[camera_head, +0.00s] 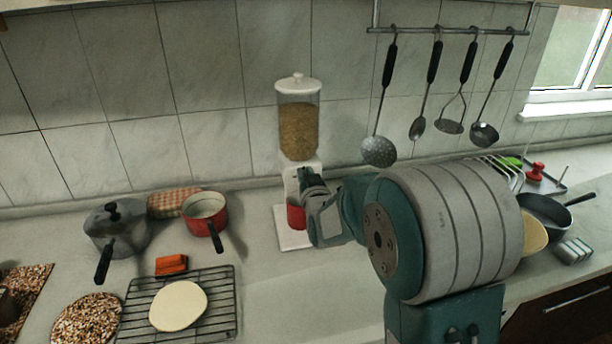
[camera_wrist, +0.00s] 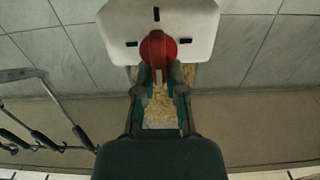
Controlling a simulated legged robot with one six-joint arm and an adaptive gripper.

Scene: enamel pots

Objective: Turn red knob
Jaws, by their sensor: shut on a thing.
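The red knob (camera_wrist: 158,47) sits on the white dispenser face (camera_wrist: 195,25), which carries black marks, in the wrist view. My gripper (camera_wrist: 161,74) has its two fingers closed on the knob from either side. In the head view my gripper (camera_head: 304,178) is at the front of the white dispenser stand (camera_head: 290,240), below the clear grain container (camera_head: 298,130) with its white lid. The knob is hidden behind my gripper there. A red cup (camera_head: 295,216) stands on the dispenser base, partly covered by my gripper.
A grey pot (camera_head: 115,230), a red saucepan (camera_head: 204,212) and a wire rack (camera_head: 215,300) with a pale round board (camera_head: 178,306) are to the left. Several utensils (camera_head: 380,150) hang on the wall at right. A dark pan (camera_head: 545,215) is far right.

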